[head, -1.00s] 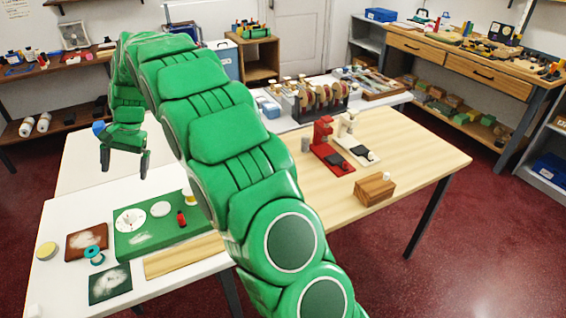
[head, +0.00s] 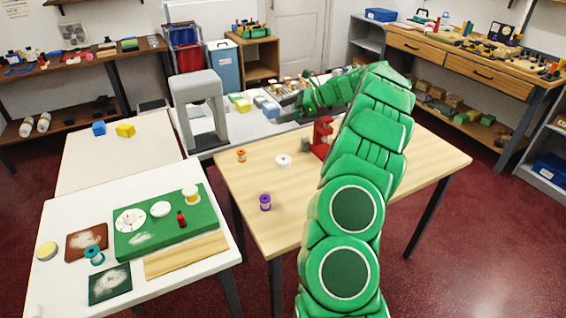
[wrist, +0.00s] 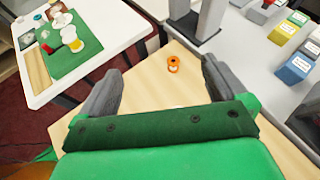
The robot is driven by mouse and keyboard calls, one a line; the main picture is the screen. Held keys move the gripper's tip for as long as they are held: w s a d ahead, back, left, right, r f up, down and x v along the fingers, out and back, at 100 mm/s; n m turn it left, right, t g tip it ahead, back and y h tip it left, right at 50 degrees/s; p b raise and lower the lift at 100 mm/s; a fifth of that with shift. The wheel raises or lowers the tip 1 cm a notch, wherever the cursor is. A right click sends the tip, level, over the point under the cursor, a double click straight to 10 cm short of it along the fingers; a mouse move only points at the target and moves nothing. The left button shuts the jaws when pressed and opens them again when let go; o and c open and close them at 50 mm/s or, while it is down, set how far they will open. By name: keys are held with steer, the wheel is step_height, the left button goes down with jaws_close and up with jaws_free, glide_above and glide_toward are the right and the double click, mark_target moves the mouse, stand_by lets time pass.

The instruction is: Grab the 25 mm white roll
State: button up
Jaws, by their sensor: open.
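A white roll (head: 283,160) lies on the wooden table (head: 250,185), between an orange spool (head: 241,155) and a red dispenser (head: 320,132). Its width marking cannot be read. My gripper (head: 287,107) is in the air at the back of that table, apart from the roll. In the wrist view my gripper (wrist: 160,85) has its fingers spread with nothing between them. The orange spool also shows in the wrist view (wrist: 173,64), beyond the fingers. I cannot make out the white roll in the wrist view; my gripper's body may cover it.
A purple spool (head: 265,202) stands near the wooden table's front left. A grey arch (head: 200,90) stands on the white counter behind. The green mat (head: 150,238) on the left table bears a white-and-yellow roll (head: 190,193) and a red bottle (head: 181,219). White rolls (head: 43,122) lie on the low left shelf.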

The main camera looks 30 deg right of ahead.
steer(key=s+d+f+m+t, duration=0.1)
steer(key=s+d+m+t, duration=0.1)
steer(key=d, duration=0.5)
glide_toward(284, 159)
steer(key=shift+w+a+f+g, duration=0.15)
steer(key=shift+w+a+g, duration=0.15)
steer(key=shift+w+a, duration=0.2)
steer(key=shift+f, duration=0.15)
steer(key=shift+x, duration=3.85)
steer(key=c, duration=1.1)
steer(key=shift+r, duration=0.55)
steer(key=s+a+r, duration=0.1)
steer(key=s+r, duration=0.3)
steer(key=s+a+r, duration=0.2)
steer(key=s+r, duration=0.2)
steer(key=s+a+r, duration=0.2)
steer(key=s+r, duration=0.2)
steer(key=s, duration=0.1)
